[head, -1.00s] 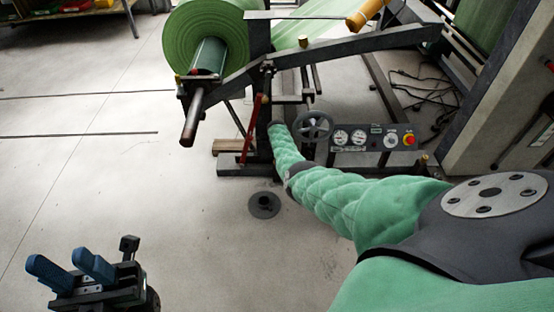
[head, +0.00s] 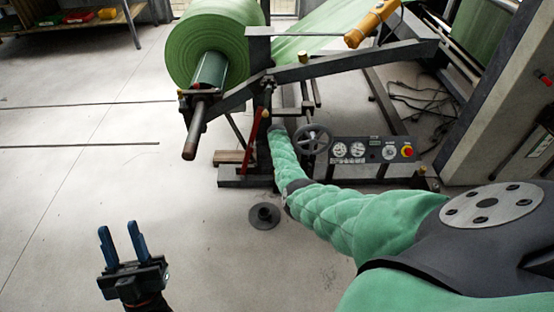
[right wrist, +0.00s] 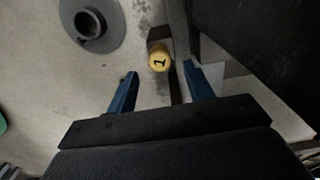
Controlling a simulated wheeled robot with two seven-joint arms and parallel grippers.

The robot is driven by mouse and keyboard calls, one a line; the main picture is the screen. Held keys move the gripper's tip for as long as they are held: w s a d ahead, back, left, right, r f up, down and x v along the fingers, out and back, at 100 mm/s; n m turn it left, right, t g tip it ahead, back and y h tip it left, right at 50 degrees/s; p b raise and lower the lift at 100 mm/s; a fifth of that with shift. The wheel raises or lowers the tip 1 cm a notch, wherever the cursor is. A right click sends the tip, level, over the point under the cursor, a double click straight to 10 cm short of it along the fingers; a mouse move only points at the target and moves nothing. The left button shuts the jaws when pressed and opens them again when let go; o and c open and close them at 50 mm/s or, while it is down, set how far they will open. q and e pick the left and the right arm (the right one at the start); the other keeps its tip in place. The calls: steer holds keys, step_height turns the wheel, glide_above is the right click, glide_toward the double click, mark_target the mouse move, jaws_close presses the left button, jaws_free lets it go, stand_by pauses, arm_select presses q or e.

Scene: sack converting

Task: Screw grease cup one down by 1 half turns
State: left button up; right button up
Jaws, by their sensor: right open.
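Grease cup one (right wrist: 159,59) is a small yellow cylinder with a black "1" on its top in the right wrist view. My right gripper (right wrist: 160,70) has its two blue fingers apart. The cup shows between and slightly beyond the fingertips, with a gap on each side; I see no contact. In the head view my right arm reaches to the foot of the machine, and its gripper and this cup are hidden there. My left gripper (head: 122,230) is open and empty over bare floor at the lower left, with its blue fingers pointing up the picture.
The unwind stand carries a green roll (head: 212,45). A handwheel (head: 312,139) and a gauge panel (head: 370,150) stand close to my right arm. A grey flanged disc (head: 265,216) lies on the floor. The floor at left is clear.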

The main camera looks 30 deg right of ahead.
arm_select(q)
steer(key=w+d+f+g+y+p, duration=0.1)
steer(key=w+f+g, duration=0.3)
steer(key=f, duration=0.6)
steer(key=shift+w+d+f, duration=0.3)
steer(key=shift+d+f, duration=0.05)
steer(key=shift+f, duration=0.05)
arm_select(e)
step_height(320, 180, up, 3)
arm_select(q)
steer(key=shift+s, duration=0.1)
